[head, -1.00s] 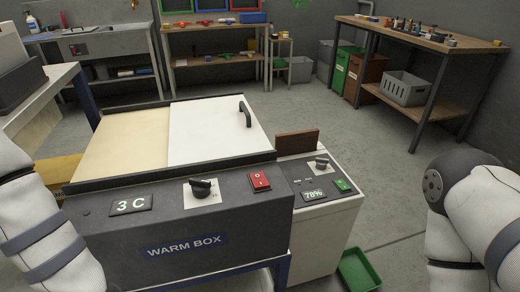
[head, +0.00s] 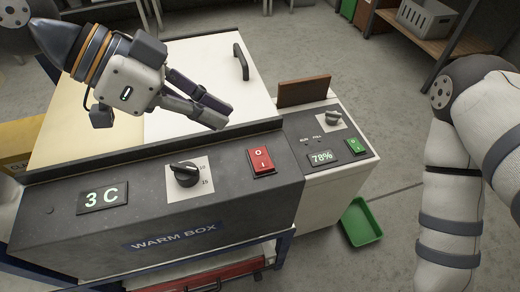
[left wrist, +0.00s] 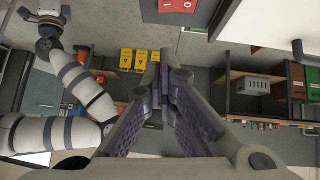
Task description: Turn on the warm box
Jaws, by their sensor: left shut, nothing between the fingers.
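The warm box (head: 60,222) stands in front of me, a dark-fronted cabinet with a sliding white lid (head: 260,75). Its panel carries a lit display reading 3 C (head: 102,196), a black dial (head: 186,174) on a white plate and a red rocker switch (head: 261,161). I cannot tell which side of the rocker is pressed. My left gripper (head: 226,116) is shut and empty, above the lid near its front edge, up and left of the red switch. Its closed fingers also show in the left wrist view (left wrist: 166,78). The right arm is at the right; its gripper is out of view.
A white unit adjoins the box on the right, with a 78% display (head: 321,157), a green switch (head: 356,146) and a dial (head: 333,118). A brown board (head: 304,91) stands behind its panel. A green tray (head: 361,222) lies on the floor.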

